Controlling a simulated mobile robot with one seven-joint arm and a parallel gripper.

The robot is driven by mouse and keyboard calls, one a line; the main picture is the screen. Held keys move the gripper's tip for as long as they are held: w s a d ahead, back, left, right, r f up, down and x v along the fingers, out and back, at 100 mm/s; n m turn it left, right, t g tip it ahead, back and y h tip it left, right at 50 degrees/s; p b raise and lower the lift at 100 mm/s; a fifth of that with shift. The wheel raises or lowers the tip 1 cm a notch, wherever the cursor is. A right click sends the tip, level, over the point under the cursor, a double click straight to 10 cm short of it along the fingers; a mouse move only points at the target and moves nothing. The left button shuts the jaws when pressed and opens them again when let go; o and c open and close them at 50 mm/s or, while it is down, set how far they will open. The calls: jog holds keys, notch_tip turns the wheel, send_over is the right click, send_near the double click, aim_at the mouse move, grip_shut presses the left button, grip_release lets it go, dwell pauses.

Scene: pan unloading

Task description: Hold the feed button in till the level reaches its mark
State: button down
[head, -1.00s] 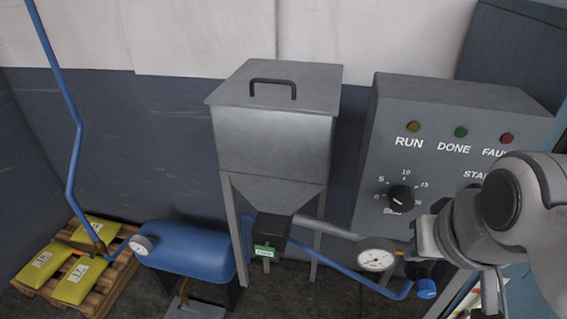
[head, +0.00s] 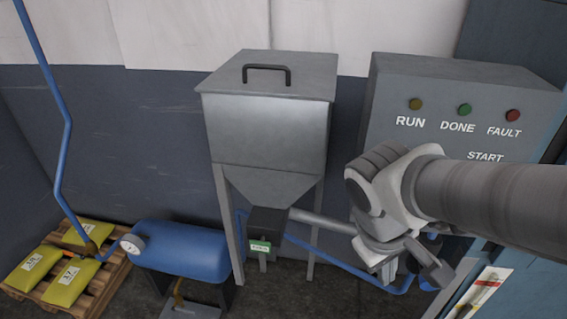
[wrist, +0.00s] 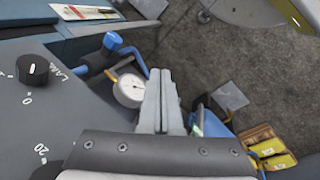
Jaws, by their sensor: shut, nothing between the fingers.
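The grey control box (head: 440,85) has RUN (head: 415,104), DONE (head: 464,109) and FAULT (head: 512,115) lamps, all dull, and a START label (head: 485,156). I see no button marked feed; the box's lower face is hidden behind my arm in the head view. My gripper (head: 432,268) is in front of the box's lower part, fingers angled down. In the wrist view my gripper (wrist: 162,75) is shut and empty, apart from the box face. A black knob (wrist: 32,70) with a numbered scale shows at left there.
A steel hopper (head: 265,125) stands left of the box. A blue tank (head: 185,250) and yellow bags (head: 65,285) on a pallet are further left.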

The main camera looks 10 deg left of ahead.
aim_at(260, 248)
jog(key=w+a+f+n+t+h+b, duration=0.3)
jog(key=a+f+n+h, duration=0.1)
jog(key=f+n, duration=0.3)
jog(key=w+a+f+n+t+h+b, duration=0.2)
jog(key=a+f+n+t+h+b, duration=0.1)
jog(key=a+f+n, duration=0.4)
jog(key=s+a+f+n+t+y+b, duration=0.1)
jog(key=a+f+n+t+y+b, duration=0.1)
jog(key=a+f+n+t+y, duration=0.2)
jog(key=a+f+n+t+y+b, duration=0.2)
jog(key=a+f+n+t+y, duration=0.2)
jog(key=a+n, duration=0.7)
notch_tip(260, 248, down, 2)
jog(key=shift+s+a+f+t+y+b, duration=0.25)
jog(key=shift+s+t+y+b, duration=0.15)
jog(key=shift+t, duration=0.8)
jog(key=shift+w, duration=0.1)
jog(key=w+b, duration=0.1)
jog(key=w, duration=0.3)
jog(key=w+b, duration=0.1)
jog(key=w, duration=0.3)
jog(key=w+d, duration=0.1)
jog(key=w, duration=0.3)
jog(key=shift+w+f+b, duration=0.1)
jog(key=shift+w+b, duration=0.2)
jog(key=shift+b, duration=0.1)
jog(key=shift+w, duration=0.65)
jog(key=shift+w+d, duration=0.1)
